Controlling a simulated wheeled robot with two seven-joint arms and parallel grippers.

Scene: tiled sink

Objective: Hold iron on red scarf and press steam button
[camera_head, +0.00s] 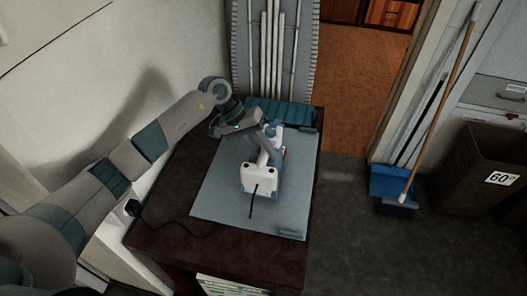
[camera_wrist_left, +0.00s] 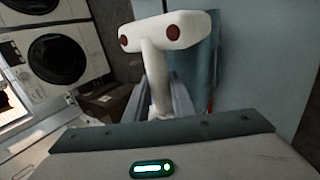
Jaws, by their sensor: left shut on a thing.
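The white and blue iron (camera_head: 262,178) is on the grey-blue mat (camera_head: 215,195) on the dark table, its rear towards the near side. Its white rear end with two red dots shows large in the left wrist view (camera_wrist_left: 168,31). My left gripper (camera_head: 266,143) comes in from the far left and is shut on the iron's handle (camera_wrist_left: 155,75). Only a small strip of red, likely the scarf (camera_head: 284,153), shows at the iron's right side. The iron hides the rest, so I cannot tell whether they touch. The steam button cannot be made out. My right gripper is out of view.
The iron's black cord (camera_head: 160,224) runs over the dark brown table (camera_head: 250,255). A teal ribbed item (camera_head: 285,110) lies at the table's back edge. A broom (camera_head: 440,110), blue dustpan (camera_head: 390,182) and brown bin (camera_head: 480,170) stand right, beyond clear floor.

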